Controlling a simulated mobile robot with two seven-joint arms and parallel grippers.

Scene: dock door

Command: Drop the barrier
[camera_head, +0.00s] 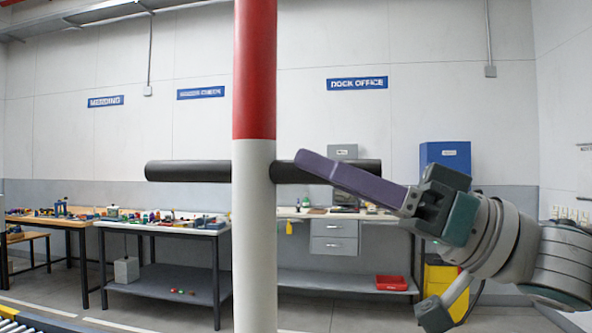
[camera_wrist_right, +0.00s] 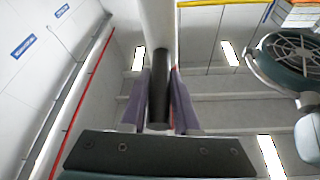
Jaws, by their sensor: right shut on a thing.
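The barrier pole (camera_head: 254,200) stands upright in the head view, red above and white below, and runs out of the top and bottom of the picture. A black round bar (camera_head: 188,171) lies level across it, sticking out on both sides. My right gripper (camera_head: 302,160) reaches in from the right, its purple fingers at the bar's right part. In the right wrist view, the right gripper (camera_wrist_right: 160,76) has the black bar (camera_wrist_right: 159,100) between its two purple fingers, shut on it. The white pole (camera_wrist_right: 157,25) shows beyond. My left gripper is in neither view.
Behind are workbenches (camera_head: 165,231) with small parts, a grey drawer unit (camera_head: 334,237), a blue cabinet (camera_head: 446,156) and a red bin (camera_head: 391,283). A roller conveyor (camera_head: 30,322) shows at the lower left. Floor is open between pole and benches.

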